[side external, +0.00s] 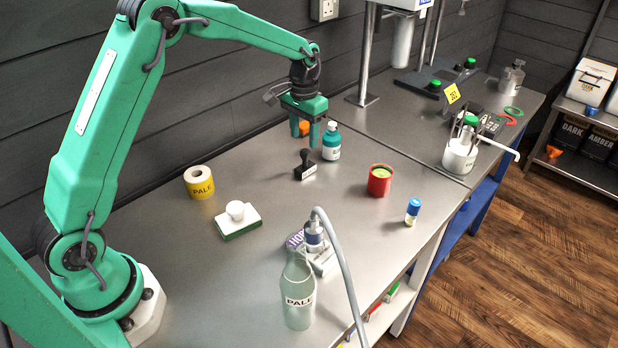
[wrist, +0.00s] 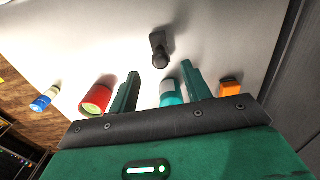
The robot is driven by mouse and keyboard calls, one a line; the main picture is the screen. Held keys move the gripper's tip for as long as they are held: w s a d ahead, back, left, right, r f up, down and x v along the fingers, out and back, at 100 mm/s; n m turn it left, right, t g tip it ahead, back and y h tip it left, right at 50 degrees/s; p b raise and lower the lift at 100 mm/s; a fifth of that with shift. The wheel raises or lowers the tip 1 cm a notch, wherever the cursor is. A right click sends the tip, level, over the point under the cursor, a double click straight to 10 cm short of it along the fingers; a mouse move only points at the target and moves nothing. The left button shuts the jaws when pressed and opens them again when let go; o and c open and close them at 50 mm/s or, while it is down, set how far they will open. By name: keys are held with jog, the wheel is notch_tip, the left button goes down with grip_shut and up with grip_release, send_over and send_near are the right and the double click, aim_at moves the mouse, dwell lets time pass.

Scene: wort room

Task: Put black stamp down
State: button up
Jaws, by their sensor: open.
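The black stamp (side external: 305,167) stands upright on the grey steel table, its knob handle up and a pale edge along its base. In the wrist view the black stamp (wrist: 160,48) shows beyond the fingertips, between their lines and apart from them. My gripper (side external: 312,132) is open and empty, pointing down above the table behind the stamp. In the wrist view my gripper (wrist: 160,80) has its two green fingers spread, with nothing held between them.
A teal bottle (side external: 331,142) stands close to the stamp's right, and an orange item (side external: 304,128) is behind the gripper. A red cup (side external: 380,180), a blue-capped bottle (side external: 412,211), a yellow-labelled roll (side external: 199,182) and a white-handled scrubber (side external: 238,219) stand around.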

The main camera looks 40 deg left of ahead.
aim_at(303, 152)
jog(key=shift+r, duration=1.45)
jog(key=shift+s+r, duration=0.25)
jog(key=shift+r, duration=0.1)
jog(key=s+d+r+t, duration=0.2)
jog(key=s+r+t, duration=0.1)
jog(key=s+r, duration=0.95)
jog(key=s+d+f+t, duration=0.1)
jog(key=s+d+t, duration=0.1)
jog(key=s, duration=1.6)
jog(key=shift+f+t, duration=0.3)
jog(key=shift+f, duration=0.05)
